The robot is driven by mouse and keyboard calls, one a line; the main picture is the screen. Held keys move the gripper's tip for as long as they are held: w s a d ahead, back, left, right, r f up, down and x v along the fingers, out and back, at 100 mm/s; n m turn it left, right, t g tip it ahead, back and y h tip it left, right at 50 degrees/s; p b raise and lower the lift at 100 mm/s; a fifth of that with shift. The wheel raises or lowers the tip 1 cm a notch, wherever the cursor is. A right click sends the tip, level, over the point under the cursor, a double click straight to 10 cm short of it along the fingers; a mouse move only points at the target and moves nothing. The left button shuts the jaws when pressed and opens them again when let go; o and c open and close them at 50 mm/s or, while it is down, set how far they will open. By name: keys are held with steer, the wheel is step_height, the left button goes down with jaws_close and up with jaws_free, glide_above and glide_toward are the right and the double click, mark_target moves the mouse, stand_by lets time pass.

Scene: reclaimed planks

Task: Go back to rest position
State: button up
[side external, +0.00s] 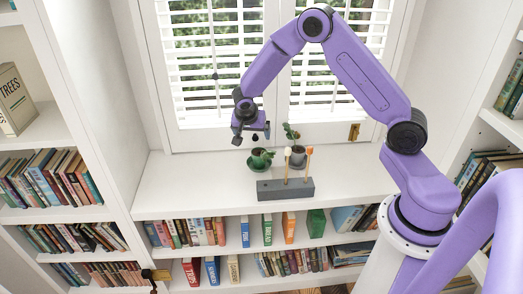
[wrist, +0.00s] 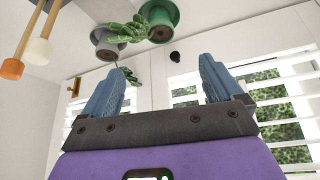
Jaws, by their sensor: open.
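My gripper (side external: 251,137) hangs in front of the window, above the back left of the white counter (side external: 185,190). In the wrist view my gripper (wrist: 160,68) shows two blue fingers spread apart with nothing between them. A green pot (side external: 259,161) with a plant stands on the counter below and slightly right of my gripper, apart from it. It also shows at the top of the wrist view (wrist: 161,32).
A grey pot (side external: 298,159) with a plant stands right of the green pot. A grey block (side external: 285,189) holds two upright sticks, one cream-tipped, one orange-tipped. The shuttered window (side external: 215,70) is behind. Bookshelves (side external: 60,180) flank the counter, whose left and right parts are clear.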

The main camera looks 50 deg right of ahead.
steer(key=s+a+r+n+y, duration=0.1)
steer(key=s+a+r+n, duration=0.45)
steer(key=s+a, duration=0.2)
steer(key=s+a+r+n+y, duration=0.1)
steer(key=s+a+r+n, duration=0.1)
steer(key=s+n, duration=0.2)
steer(key=s+a+r+n+y, duration=0.1)
steer(key=s+a+r+n, duration=0.1)
steer(key=s, duration=0.7)
steer(key=s+a+r+n+g+y, duration=0.1)
steer(key=s+a+r+n, duration=0.2)
steer(key=s+n, duration=0.3)
steer(key=shift+s+r, duration=0.25)
steer(key=shift+r, duration=0.05)
steer(key=s+n, duration=0.2)
steer(key=s, duration=0.1)
steer(key=s+d+n+g+y, duration=0.1)
steer(key=s+n, duration=0.1)
steer(key=s, duration=0.1)
steer(key=s+r+n, duration=0.1)
steer(key=s+n, duration=0.2)
steer(key=shift+s+d+g+y, duration=0.15)
steer(key=shift+s+g+y, duration=0.1)
steer(key=shift+g+y, duration=0.05)
